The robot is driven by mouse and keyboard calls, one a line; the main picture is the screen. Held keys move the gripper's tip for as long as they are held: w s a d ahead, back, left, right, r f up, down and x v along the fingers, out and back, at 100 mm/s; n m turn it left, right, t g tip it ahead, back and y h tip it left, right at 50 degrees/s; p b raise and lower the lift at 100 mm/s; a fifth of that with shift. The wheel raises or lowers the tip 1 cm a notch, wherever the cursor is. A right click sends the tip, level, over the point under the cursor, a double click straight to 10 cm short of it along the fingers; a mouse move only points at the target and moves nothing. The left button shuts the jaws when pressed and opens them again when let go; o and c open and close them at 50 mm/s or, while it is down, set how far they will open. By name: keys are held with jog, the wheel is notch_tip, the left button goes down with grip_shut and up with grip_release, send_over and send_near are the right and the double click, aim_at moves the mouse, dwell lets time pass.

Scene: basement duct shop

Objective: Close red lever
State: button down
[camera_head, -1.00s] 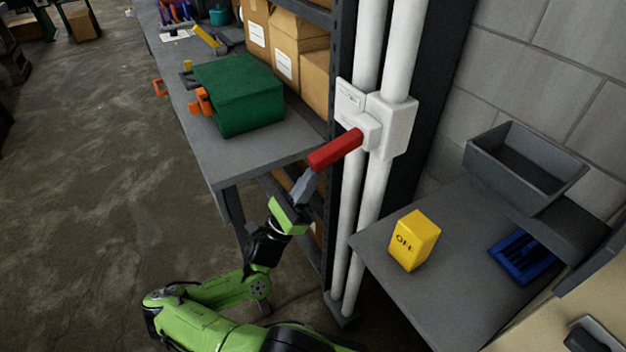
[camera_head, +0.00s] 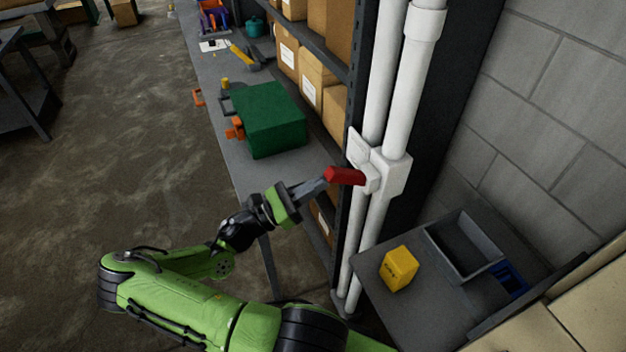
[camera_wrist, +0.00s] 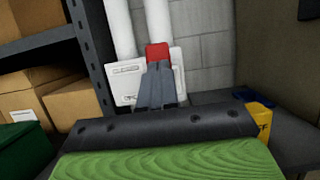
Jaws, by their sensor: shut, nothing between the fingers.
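The red lever (camera_head: 345,176) sticks out to the left from a white switch box (camera_head: 394,172) on two white vertical pipes. In the head view it lies close to level. My gripper (camera_head: 325,178) is shut with nothing between its fingers. Its fingertips are at the lever's free end, and they look to be touching it or very near. In the wrist view the red lever (camera_wrist: 158,51) shows just beyond the shut grey fingers (camera_wrist: 156,85), with the white box behind. The fingers hide the lower part of the lever there.
A green case (camera_head: 268,120) with orange latches sits on the grey bench at left. Shelves with cardboard boxes (camera_head: 318,80) stand behind it. A yellow block (camera_head: 399,268) and a grey bin (camera_head: 462,247) stand on the right table. Open floor lies left.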

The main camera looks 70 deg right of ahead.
jog(key=shift+s+d+r+p, duration=0.15)
jog(key=shift+d+r+p, duration=0.05)
jog(key=shift+r+p, duration=0.4)
jog(key=shift+s+d+r+p, duration=0.15)
jog(key=shift+r+p, duration=0.35)
jog(key=shift+r, duration=0.15)
jog(key=shift+s+d+r+p, duration=0.15)
jog(key=shift+d+r+p, duration=0.05)
jog(key=shift+r+p, duration=0.4)
jog(key=shift+r, duration=0.1)
